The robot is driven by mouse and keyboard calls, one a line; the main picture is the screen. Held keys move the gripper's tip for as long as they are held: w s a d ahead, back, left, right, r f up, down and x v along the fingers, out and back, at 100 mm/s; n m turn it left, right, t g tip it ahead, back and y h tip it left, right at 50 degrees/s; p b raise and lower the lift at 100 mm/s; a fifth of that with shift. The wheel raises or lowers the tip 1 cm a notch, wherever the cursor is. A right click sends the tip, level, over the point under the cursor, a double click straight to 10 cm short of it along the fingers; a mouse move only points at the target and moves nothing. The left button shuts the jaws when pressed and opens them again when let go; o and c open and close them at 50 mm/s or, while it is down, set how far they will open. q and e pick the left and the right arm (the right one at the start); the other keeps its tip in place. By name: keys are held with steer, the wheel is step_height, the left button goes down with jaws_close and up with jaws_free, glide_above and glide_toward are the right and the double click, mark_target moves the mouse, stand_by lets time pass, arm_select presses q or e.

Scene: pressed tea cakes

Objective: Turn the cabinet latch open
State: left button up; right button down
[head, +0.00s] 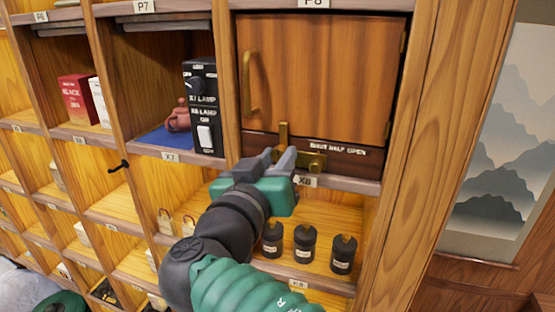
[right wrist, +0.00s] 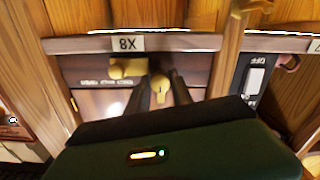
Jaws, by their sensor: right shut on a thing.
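The wooden cabinet door (head: 325,75) is closed and has a brass handle (head: 251,85) on its left side. The brass latch (head: 283,134) is on the dark strip below the door, its lever pointing up. My right gripper (head: 281,160) is at the latch from below, its dark fingers shut around it. The right wrist view is upside down and shows the latch (right wrist: 160,90) between the two fingertips (right wrist: 160,92). The fingers hide part of the latch in the head view. My left gripper is not in view.
A brass catch (head: 316,161) is fixed right of the latch, below lettering ending in "HALF OPEN". A black switch box (head: 203,105) stands in the compartment to the left. Several dark canisters (head: 305,243) stand on the shelf below. A wooden post (head: 425,130) borders the cabinet on the right.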

steer(key=n+b, duration=0.5)
steer(key=b, duration=0.1)
steer(key=shift+f, duration=0.15)
steer(key=n+b, duration=0.1)
steer(key=n, duration=0.2)
steer(key=shift+n+b, duration=0.45)
steer(key=shift+n, duration=0.55)
steer(key=n, duration=0.2)
steer(key=shift+n, duration=0.4)
steer(key=n, duration=0.4)
steer(key=shift+n, duration=0.4)
steer(key=shift+a+f, duration=0.1)
steer(key=shift+f, duration=0.05)
